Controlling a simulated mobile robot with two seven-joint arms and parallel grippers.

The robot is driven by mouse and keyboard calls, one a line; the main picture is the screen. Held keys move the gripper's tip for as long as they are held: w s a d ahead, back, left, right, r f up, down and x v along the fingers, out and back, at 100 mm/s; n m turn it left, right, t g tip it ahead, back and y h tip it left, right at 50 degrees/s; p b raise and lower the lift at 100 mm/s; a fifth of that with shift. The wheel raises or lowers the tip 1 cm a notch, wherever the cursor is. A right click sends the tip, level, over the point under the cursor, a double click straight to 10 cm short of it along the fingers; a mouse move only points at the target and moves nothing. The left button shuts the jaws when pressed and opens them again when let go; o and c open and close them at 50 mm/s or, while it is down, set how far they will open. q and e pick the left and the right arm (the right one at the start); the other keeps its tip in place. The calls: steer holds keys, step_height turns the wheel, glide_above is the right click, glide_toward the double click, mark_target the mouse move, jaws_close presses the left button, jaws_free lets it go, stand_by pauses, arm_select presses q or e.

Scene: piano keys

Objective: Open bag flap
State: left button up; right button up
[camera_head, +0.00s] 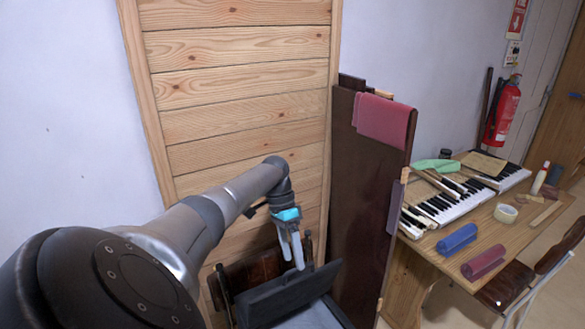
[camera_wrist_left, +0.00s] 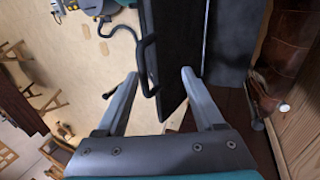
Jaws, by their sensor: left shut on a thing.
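A dark bag flap (camera_head: 287,296) stands raised at the bottom of the head view, tilted, above a grey bag (camera_head: 312,318) that the frame cuts off. My left gripper (camera_head: 291,263) points down at the flap's upper edge. In the left wrist view the dark flap (camera_wrist_left: 172,50), with a black handle (camera_wrist_left: 147,65) on its side, runs between the two spread fingers of my left gripper (camera_wrist_left: 160,73). It is shut on the flap, though the exact contact is hard to see. My right gripper is not in view.
A wooden panel wall (camera_head: 240,95) rises behind the bag. A tall dark board (camera_head: 365,200) with a pink cloth (camera_head: 380,120) stands to its right. A wooden table (camera_head: 500,235) with piano keys (camera_head: 450,205) and rolled cloths is further right.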

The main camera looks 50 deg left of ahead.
arm_select(q)
steer(key=shift+o, duration=1.2)
steer(key=shift+a+f, duration=0.5)
steer(key=shift+f, duration=0.2)
steer(key=b+v, duration=0.1)
steer(key=v, duration=1.4)
steer(key=shift+d+r, duration=0.2)
steer(key=shift+r, duration=0.1)
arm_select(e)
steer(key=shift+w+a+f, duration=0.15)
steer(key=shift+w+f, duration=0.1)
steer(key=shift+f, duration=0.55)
arm_select(q)
steer(key=shift+w, duration=0.1)
